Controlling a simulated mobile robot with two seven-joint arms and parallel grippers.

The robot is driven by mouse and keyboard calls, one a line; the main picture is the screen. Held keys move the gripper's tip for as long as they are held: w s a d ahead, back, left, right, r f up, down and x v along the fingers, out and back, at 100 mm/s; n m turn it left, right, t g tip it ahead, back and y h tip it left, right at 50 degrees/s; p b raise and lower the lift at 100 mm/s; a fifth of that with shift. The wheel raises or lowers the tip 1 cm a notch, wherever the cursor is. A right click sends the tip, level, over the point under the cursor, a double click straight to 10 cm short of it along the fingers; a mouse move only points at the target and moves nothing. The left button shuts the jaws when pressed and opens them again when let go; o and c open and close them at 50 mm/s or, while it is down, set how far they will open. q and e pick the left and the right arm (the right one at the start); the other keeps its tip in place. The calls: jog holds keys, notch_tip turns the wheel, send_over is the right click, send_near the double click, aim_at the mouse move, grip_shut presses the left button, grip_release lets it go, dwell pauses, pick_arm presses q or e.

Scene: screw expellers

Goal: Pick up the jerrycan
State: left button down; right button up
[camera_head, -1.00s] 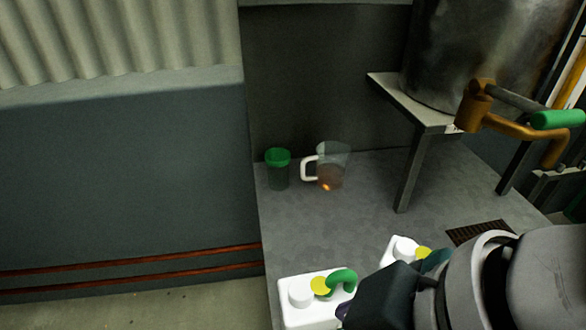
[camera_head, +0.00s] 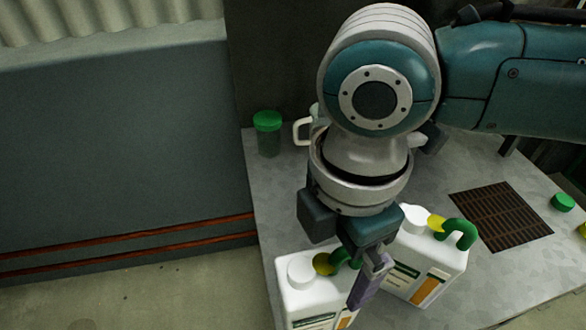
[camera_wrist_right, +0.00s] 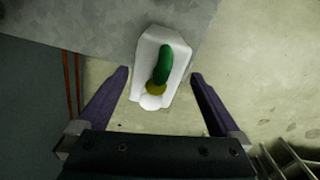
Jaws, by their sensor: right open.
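Two white jerrycans with green handles and yellow and white caps stand at the platform's front edge. The left jerrycan (camera_head: 296,287) is partly covered by my right gripper and cut off by the bottom of the head view. The right jerrycan (camera_head: 432,257) stands beside it, with a green and orange label. My right gripper (camera_head: 362,276) is open and points down by the left jerrycan; one purple finger shows. In the right wrist view a jerrycan (camera_wrist_right: 148,50) lies between the open fingers (camera_wrist_right: 160,74), with no visible contact. My left gripper is out of view.
A green-lidded jar (camera_head: 268,135) and a clear jug with a white handle (camera_head: 301,131) stand further back on the grey platform (camera_head: 265,200). A rusty grate (camera_head: 500,217) lies at right. A green knob (camera_head: 563,202) shows at the right edge.

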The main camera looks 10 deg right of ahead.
aim_at(331, 272)
notch_tip(331, 272, down, 5)
jog(key=shift+w+d+r+b, duration=0.1)
jog(key=shift+r+b, duration=0.05)
jog(key=shift+b, duration=0.3)
jog(key=shift+c, duration=0.2)
jog(key=shift+r, duration=0.1)
grip_shut()
